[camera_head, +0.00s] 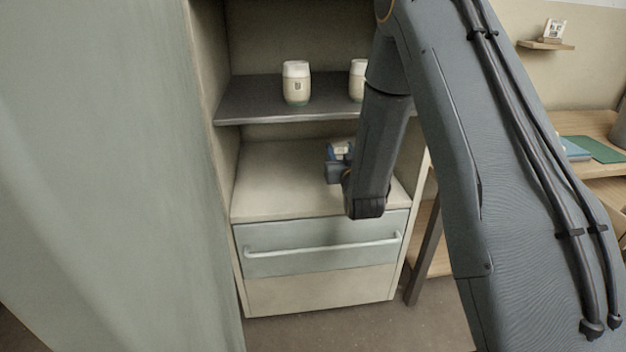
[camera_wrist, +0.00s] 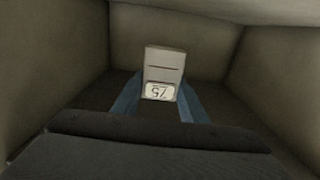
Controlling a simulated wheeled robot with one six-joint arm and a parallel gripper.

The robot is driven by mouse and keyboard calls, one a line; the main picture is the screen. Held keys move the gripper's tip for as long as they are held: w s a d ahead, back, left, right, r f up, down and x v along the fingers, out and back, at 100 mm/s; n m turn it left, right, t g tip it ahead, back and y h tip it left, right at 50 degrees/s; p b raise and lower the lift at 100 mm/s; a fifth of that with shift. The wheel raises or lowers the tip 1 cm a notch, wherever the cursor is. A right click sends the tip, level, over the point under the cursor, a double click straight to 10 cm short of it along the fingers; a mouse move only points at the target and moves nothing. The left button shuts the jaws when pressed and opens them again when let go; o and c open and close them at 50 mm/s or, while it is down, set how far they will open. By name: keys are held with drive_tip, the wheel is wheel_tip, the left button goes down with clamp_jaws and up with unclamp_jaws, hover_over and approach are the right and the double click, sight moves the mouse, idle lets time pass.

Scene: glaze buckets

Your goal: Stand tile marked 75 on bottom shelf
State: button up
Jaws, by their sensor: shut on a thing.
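The tile marked 75 (camera_wrist: 163,72) is a pale block with dark lines and a white label, and its number reads upside down in the wrist view. My gripper (camera_wrist: 160,97) is shut on it, with a blue finger at each side. In the head view my gripper (camera_head: 340,160) reaches into the lower compartment of the cabinet, above the bottom shelf (camera_head: 275,180). A small white part of the tile (camera_head: 341,148) shows there; my arm hides the rest. I cannot tell whether the tile touches the shelf.
The dark upper shelf (camera_head: 255,100) holds a cream jar (camera_head: 296,84) and a second jar (camera_head: 357,80) partly behind my arm. A drawer with a bar handle (camera_head: 322,246) is below the bottom shelf. The left part of the bottom shelf is clear. A large pale green panel (camera_head: 100,180) stands at left.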

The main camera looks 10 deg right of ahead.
sight(339, 144)
drive_tip(key=w+b, duration=0.1)
drive_tip(key=w+r+b, duration=0.1)
drive_tip(key=w+b, duration=0.1)
drive_tip(key=shift+w, duration=0.3)
wheel_tip(339, 144, down, 10)
drive_tip(key=shift+r+b, duration=0.15)
drive_tip(key=shift+b, duration=1)
drive_tip(key=o, duration=1.2)
drive_tip(key=shift+o, duration=0.2)
